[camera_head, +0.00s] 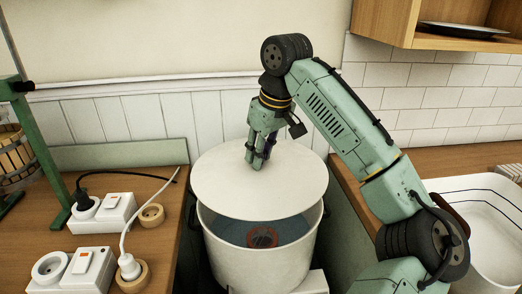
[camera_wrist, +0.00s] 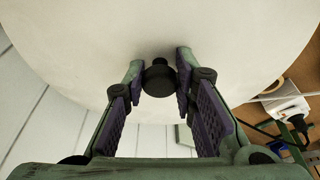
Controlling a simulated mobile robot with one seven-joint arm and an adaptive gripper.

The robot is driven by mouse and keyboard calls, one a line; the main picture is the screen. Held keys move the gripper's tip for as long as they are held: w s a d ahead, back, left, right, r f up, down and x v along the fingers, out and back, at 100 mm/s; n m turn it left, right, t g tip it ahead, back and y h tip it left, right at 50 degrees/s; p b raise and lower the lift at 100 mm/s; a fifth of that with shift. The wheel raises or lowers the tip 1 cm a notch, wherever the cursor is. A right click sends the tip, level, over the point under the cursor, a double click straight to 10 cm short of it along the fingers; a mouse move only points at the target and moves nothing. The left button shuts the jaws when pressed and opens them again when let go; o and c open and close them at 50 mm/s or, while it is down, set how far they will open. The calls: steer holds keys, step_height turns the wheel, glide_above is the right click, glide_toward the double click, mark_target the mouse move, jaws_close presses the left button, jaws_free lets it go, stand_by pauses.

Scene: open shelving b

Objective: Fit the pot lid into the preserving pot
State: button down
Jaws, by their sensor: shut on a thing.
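The pot lid (camera_head: 262,190) is a large pale disc with a dark knob (camera_wrist: 158,78) at its middle. My gripper (camera_head: 259,160) is above the lid, and in the wrist view its fingers (camera_wrist: 160,75) are shut on the knob from both sides. The preserving pot (camera_head: 258,255) is a wide white pot standing below. The lid covers the back of the pot's mouth. Its front edge lies back from the pot's near rim, leaving a gap. Through the gap I see a bluish inside and a round reddish-brown thing (camera_head: 263,237). Whether the lid touches the rim at the back is hidden.
A wooden counter (camera_head: 160,240) on the left holds white switch and socket boxes (camera_head: 101,212) with cables, and a green stand (camera_head: 50,160). On the right counter is a white basin (camera_head: 495,225). A wooden shelf (camera_head: 440,38) with a dark plate (camera_head: 462,30) hangs at upper right.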

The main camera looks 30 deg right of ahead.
step_height(320, 180, down, 4)
steer(key=b, duration=0.3)
steer(key=shift+f, duration=0.2)
steer(key=shift+f+b, duration=0.65)
steer(key=shift+f, duration=0.75)
steer(key=shift+p, duration=0.45)
steer(key=shift+f, duration=0.75)
stand_by(1.1)
steer(key=c, duration=1.2)
jaws_free()
steer(key=shift+c, duration=0.2)
steer(key=shift+o, duration=0.4)
steer(key=shift+s+f, duration=0.1)
steer(key=o, duration=0.5)
